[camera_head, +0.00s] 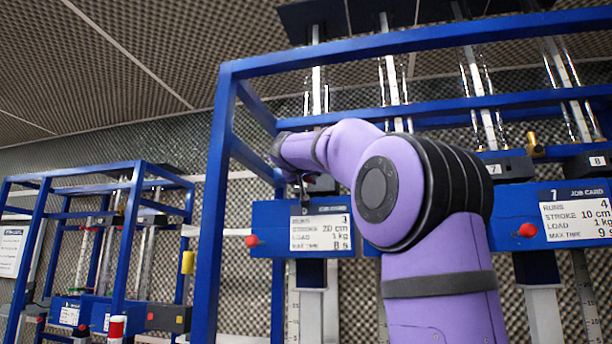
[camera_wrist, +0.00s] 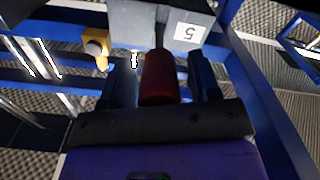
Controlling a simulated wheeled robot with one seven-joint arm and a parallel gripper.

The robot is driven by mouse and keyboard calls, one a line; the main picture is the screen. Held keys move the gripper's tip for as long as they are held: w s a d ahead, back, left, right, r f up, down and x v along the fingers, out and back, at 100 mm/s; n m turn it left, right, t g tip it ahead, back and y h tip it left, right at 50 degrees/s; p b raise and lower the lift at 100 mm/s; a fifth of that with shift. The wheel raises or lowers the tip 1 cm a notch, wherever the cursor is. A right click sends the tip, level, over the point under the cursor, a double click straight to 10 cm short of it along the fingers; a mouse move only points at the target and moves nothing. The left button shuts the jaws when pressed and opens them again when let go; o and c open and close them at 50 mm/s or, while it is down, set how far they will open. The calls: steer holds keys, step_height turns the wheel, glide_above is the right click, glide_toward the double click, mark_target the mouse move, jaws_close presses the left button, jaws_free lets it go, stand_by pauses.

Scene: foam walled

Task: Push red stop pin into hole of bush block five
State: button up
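In the wrist view, the red stop pin (camera_wrist: 160,80) sits between the two dark fingers of my gripper (camera_wrist: 163,82), which appear closed on it. The pin's thin dark shank points at the grey bush block five (camera_wrist: 150,22), whose "5" label (camera_wrist: 187,31) appears upside down. The shank's end meets or overlaps the block's lower edge; I cannot tell how deep it is in any hole. In the head view, my purple arm reaches into the blue frame (camera_head: 225,130). My gripper is mostly hidden at the arm's far end, above the left job card (camera_head: 320,232).
A yellow knob (camera_wrist: 97,47) stands beside the block. In the head view, bush block seven (camera_head: 508,168) and block eight (camera_head: 590,163) sit to the right. Blue frame bars and vertical metal rods (camera_head: 392,80) surround the arm. Another blue rack (camera_head: 90,260) stands at left.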

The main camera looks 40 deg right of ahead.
steer(key=shift+a, duration=0.1)
steer(key=v, duration=1)
steer(key=shift+s+a, duration=0.2)
steer(key=shift+a, duration=0.05)
